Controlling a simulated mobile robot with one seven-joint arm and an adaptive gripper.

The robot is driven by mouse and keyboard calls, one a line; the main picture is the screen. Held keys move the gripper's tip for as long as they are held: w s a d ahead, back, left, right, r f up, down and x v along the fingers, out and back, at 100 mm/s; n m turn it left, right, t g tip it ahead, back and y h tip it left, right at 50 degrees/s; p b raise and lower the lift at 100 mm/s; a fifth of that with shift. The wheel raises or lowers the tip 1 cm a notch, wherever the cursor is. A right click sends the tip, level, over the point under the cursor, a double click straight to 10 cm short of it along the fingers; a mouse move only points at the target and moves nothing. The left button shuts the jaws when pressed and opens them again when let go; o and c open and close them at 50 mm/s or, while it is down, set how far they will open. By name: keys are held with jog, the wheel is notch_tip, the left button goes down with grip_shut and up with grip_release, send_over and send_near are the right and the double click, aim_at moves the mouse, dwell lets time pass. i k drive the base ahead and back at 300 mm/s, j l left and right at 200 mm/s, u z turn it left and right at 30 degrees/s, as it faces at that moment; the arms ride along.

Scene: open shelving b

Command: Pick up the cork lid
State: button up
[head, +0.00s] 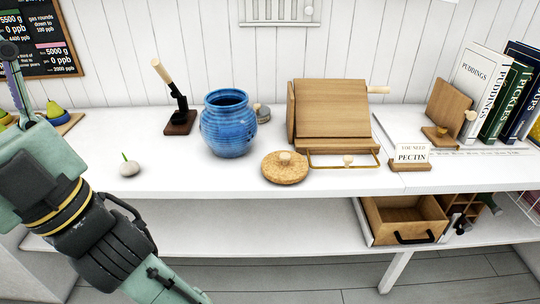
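The cork lid (284,170) is a round, speckled tan disc with a small pale knob on top. It lies flat on the white shelf top, in front and to the right of a ribbed blue jar (228,128). The jar stands upright and open. My arm comes in at the left and lower left of the head view, well apart from the lid. I cannot make out my gripper's fingers in this view.
A wooden stand (333,115) with a brass rail is close right of the lid. A small "PECTIN" sign (411,157) stands farther right, near books (482,82). A white bulb (130,168) lies at left. An open drawer (404,215) is below. Shelf space between bulb and lid is clear.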

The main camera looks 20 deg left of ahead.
aim_at(282, 166)
jog(key=i+l+u, duration=0.1)
jog(key=l+u, duration=0.65)
jog(key=l, duration=0.3)
jog(key=l+u, duration=0.4)
jog(key=l, duration=0.15)
